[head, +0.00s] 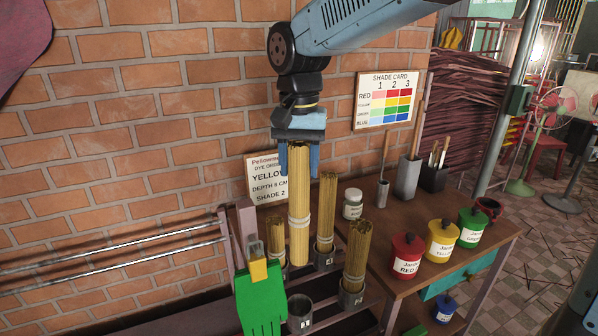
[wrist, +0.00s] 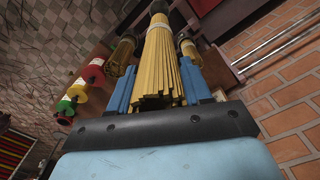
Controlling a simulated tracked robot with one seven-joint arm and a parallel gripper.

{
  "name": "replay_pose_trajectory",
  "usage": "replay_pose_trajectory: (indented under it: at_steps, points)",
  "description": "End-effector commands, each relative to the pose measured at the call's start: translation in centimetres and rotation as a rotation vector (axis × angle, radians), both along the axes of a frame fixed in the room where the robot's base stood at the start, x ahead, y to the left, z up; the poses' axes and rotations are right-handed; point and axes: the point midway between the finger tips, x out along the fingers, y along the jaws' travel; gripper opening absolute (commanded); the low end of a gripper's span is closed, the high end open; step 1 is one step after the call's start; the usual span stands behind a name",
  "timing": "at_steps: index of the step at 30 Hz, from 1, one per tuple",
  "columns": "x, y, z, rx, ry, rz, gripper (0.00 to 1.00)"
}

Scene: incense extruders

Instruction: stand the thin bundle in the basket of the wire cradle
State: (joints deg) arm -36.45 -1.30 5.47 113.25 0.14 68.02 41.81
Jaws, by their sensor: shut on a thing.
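My gripper (head: 299,160) points down with its blue fingers shut on a bundle (head: 299,215) of yellow sticks, tied with a pale band. The held bundle hangs upright, and its lower end is above an empty dark cup (head: 300,318) in the head view. In the wrist view, the held bundle (wrist: 160,70) runs away from between the fingers (wrist: 160,92). Other bundles stand in dark cups: one at the back (head: 327,205), one at right (head: 356,250) and one partly hidden at left (head: 276,236). I cannot make out a wire cradle with certainty.
Metal rods (head: 120,248) run along the brick wall.

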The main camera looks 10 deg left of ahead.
Motion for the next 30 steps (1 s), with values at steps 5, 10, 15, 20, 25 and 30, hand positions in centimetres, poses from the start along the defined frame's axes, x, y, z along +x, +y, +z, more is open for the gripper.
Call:
replay_pose_trajectory:
  at_steps: [5,10,15,20,25,30]
  points:
    - [0.0,0.0,1.2,0.001,-0.001,-0.001,0.00]
    - [0.0,0.0,2.3,0.000,0.000,-0.001,0.00]
    - [0.0,0.0,3.4,0.001,-0.001,0.000,0.00]
    - [0.0,0.0,4.1,0.001,-0.001,0.000,0.00]
    - [0.0,0.0,4.3,0.000,0.000,0.000,0.00]
    - [0.0,0.0,4.3,0.000,0.000,0.000,0.00]
